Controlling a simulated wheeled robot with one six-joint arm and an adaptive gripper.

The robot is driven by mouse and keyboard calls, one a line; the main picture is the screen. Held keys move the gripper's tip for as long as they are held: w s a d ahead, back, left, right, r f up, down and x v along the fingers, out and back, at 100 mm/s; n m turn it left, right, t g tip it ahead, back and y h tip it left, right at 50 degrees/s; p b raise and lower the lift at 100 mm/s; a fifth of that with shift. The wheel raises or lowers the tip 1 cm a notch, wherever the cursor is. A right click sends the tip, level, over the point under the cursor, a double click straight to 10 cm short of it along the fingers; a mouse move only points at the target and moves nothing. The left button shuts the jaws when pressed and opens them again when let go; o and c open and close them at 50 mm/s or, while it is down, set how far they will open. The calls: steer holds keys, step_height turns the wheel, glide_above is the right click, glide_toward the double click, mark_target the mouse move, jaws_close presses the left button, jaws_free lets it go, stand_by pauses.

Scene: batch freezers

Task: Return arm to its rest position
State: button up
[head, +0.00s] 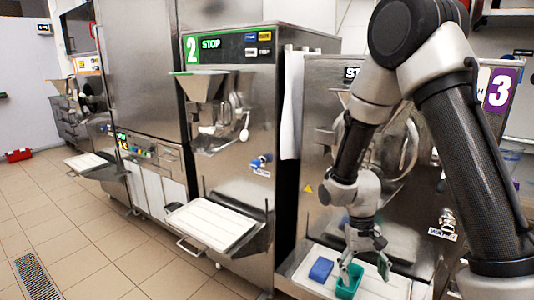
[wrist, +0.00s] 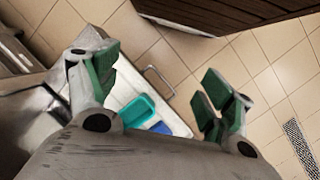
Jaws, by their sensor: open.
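My arm reaches down in front of the batch freezer marked 3 (head: 435,180). My gripper (head: 361,262) is low over that machine's white shelf (head: 375,286), right at a small teal container (head: 349,281). In the wrist view my gripper (wrist: 158,95) has its two green-padded fingers wide apart with nothing between the pads. The teal container (wrist: 137,111) shows beyond the fingers, next to a blue block (wrist: 160,129). The blue block (head: 321,268) lies left of the container in the head view. Whether a finger touches the container is unclear.
The freezer marked 2 (head: 230,120) stands to the left with its own white tray (head: 215,224) jutting out. A water tap (head: 446,222) sticks out of freezer 3. Tiled floor (head: 85,235) is free at the left. A floor drain (head: 38,279) lies there.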

steer(key=s+d+r+t, duration=0.2)
steer(key=s+d+r, duration=0.1)
steer(key=r, duration=0.6)
steer(key=s+d+r+t, duration=0.3)
steer(key=s+d+r, duration=0.1)
steer(key=r, duration=0.6)
steer(key=s+d+r+t+y, duration=0.1)
steer(key=s+d+r+t, duration=0.1)
steer(key=s+r, duration=0.4)
step_height(320, 180, up, 4)
steer(key=shift+d+r+t, duration=0.2)
steer(key=shift+d+t, duration=0.1)
steer(key=shift+d, duration=0.45)
